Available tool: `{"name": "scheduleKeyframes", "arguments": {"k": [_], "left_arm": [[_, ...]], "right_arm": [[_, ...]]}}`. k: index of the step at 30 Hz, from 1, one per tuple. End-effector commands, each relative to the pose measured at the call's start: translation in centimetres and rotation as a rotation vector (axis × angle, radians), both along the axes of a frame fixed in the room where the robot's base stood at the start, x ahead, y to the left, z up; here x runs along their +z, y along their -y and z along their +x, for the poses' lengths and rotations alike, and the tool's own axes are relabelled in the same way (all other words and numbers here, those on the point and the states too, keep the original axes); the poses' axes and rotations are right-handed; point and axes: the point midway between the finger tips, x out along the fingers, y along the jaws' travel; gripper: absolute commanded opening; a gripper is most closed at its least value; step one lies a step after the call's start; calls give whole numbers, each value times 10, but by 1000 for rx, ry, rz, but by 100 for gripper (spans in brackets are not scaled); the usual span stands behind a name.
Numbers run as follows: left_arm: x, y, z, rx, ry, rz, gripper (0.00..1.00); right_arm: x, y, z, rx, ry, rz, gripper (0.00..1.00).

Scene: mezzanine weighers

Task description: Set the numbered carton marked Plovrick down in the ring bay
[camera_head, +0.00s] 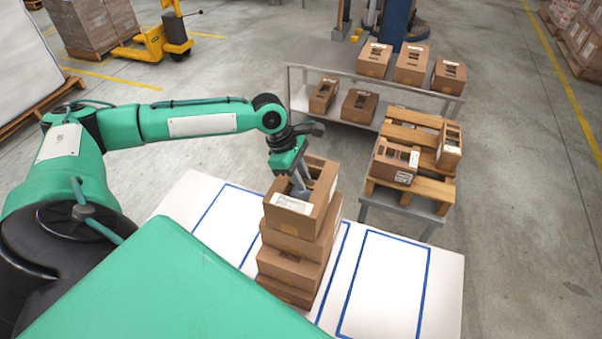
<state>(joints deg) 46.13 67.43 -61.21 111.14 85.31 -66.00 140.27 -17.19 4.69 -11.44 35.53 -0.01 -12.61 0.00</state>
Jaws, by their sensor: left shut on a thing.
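My left gripper (300,189) reaches down into the open top of a brown carton (289,225) and is shut on it. This carton is at the top of a stack of several brown cartons (290,268) on a white table (443,290). I cannot tell whether it rests on the carton below or is just clear of it. Blue outlined bays (383,290) are on the table; no ring mark can be made out. My right gripper is not in view.
The blue bay to the right of the stack is empty, and bare table shows at left. A pallet (416,188) with cartons (396,161) stands behind right. A metal bench (331,55) with several cartons stands at the back. A yellow pallet truck (160,42) is far left.

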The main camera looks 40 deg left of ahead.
Motion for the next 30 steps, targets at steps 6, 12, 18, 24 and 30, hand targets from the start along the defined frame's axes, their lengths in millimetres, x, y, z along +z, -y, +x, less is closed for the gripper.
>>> {"name": "scheduleKeyframes", "arguments": {"k": [6,12,18,24,30], "left_arm": [[0,0,0,0,1,-1,0],[0,0,0,0,1,-1,0],[-2,0,0,0,1,0,0],[-4,0,0,0,1,0,45],[-4,0,0,0,1,0,47]], "right_arm": [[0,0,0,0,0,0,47],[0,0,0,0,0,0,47],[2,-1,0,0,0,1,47],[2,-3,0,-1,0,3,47],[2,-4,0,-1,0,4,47]]}}
